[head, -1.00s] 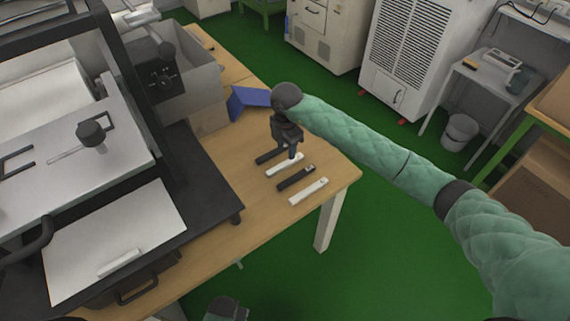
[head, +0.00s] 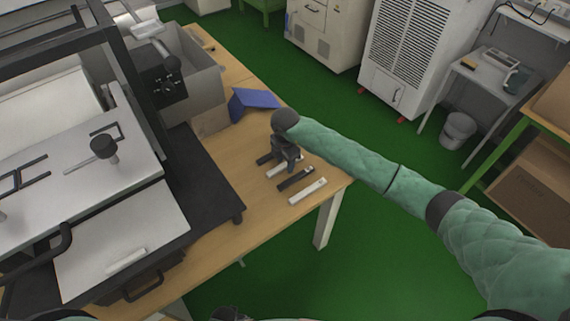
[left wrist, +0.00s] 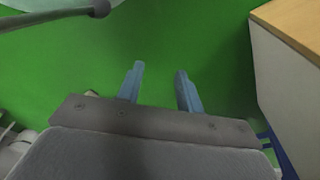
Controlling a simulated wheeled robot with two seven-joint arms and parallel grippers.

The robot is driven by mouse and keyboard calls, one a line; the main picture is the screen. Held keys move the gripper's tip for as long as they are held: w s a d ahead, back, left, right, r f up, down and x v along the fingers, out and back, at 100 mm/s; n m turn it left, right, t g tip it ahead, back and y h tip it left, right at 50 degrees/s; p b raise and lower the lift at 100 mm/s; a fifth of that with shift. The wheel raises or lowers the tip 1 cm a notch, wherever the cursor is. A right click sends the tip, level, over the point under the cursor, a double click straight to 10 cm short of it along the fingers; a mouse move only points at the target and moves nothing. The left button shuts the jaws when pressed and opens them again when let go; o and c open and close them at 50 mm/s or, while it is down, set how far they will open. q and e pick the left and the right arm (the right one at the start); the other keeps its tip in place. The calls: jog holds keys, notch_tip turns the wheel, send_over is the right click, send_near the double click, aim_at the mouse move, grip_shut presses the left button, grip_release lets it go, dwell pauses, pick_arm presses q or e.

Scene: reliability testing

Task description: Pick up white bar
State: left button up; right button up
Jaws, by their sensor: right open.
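Two white bars lie on the wooden table's right end, alternating with two black bars. One white bar (head: 273,173) lies under my right gripper and is partly hidden by it. The other white bar (head: 308,191) lies nearest the table's front corner, uncovered. One black bar (head: 296,180) lies between them; the other black bar (head: 264,159) is on the far side. A third white bar (head: 126,261) rests on the machine's white plate. My right gripper (head: 290,170) is open, pointing down, low over the bars. My left gripper (left wrist: 161,78) is open and empty above the green floor.
The machine with its black base (head: 190,190) fills the table's left side. A blue angled object (head: 253,102) and a grey box (head: 200,80) stand behind the bars. The wooden table (head: 235,150) has bare room around the bars.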

jog(key=shift+c, duration=0.3)
grip_shut()
